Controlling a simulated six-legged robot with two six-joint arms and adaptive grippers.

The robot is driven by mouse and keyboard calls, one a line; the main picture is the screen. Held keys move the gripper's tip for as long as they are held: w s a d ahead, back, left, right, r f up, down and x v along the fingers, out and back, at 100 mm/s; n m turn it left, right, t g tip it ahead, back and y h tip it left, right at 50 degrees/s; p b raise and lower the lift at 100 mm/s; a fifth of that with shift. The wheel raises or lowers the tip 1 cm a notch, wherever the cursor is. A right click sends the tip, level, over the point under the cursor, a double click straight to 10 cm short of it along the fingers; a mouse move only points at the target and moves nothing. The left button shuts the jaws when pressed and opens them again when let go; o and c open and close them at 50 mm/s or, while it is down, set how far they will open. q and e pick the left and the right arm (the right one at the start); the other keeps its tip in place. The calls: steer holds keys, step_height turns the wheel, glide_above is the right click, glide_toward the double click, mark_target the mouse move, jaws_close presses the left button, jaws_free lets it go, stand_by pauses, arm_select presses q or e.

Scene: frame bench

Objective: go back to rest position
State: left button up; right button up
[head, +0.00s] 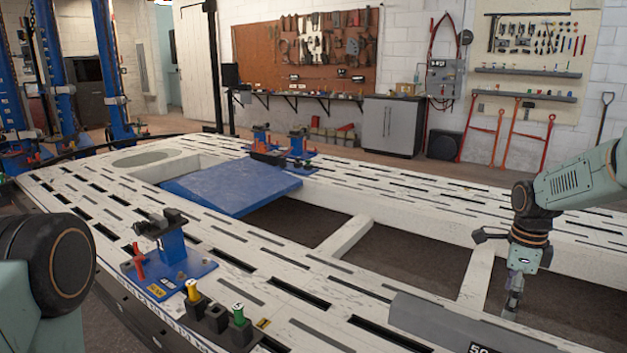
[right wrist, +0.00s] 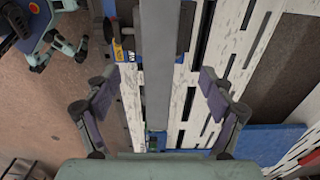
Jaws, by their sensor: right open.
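My right gripper (head: 513,300) hangs at the right of the head view, fingers down, over the near side of the bench. In the right wrist view, my right gripper (right wrist: 161,95) is open, its two fingers wide apart with nothing held. A long grey bar (right wrist: 156,65) runs through the picture between the fingers, beneath the gripper; I see no contact. The grey bar (head: 430,318) also lies at the lower right of the head view. Part of my left arm fills the lower left corner of the head view; its gripper does not show there.
The white slotted frame bench (head: 330,292) has open gaps over a dark floor. A blue clamp stand (head: 172,250) stands on its near side, beside yellow- and green-topped tools (head: 215,315). A blue plate (head: 232,185) lies farther back, with more blue clamps (head: 298,148) behind.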

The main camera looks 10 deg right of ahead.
mark_target(499, 337)
steer(key=f, duration=1.1)
steer(key=shift+s+f, duration=0.1)
steer(key=shift+s, duration=0.15)
step_height(499, 337, up, 9)
steer(key=p, duration=0.2)
steer(key=shift+w+f+p, duration=0.1)
steer(key=shift+p, duration=0.3)
steer(key=shift+d+f+b, duration=0.1)
steer(key=shift+f+b, duration=0.05)
steer(key=shift+b, duration=0.35)
